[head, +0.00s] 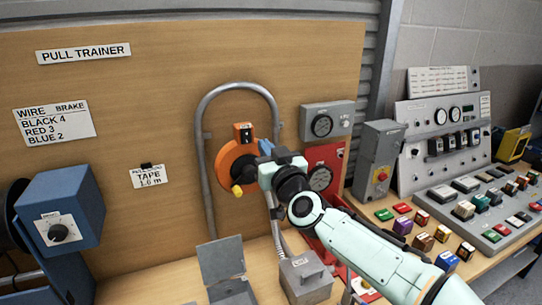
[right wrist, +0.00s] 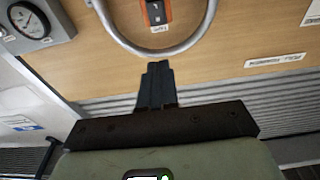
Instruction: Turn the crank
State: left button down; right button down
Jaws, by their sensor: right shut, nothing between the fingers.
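The crank is an orange wheel-like unit (head: 232,158) on the wooden panel, inside a bent grey pipe. My left gripper is not in view.
The grey pipe (head: 206,150) arches around the crank. A blue box with a dial (head: 70,210) stands at left. A grey open-lidded box (head: 222,262) and a grey lidded box (head: 305,277) stand below. Control panels (head: 440,130) and several coloured blocks fill the right bench.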

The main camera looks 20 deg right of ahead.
aim_at(243, 171)
jog(key=k, duration=1)
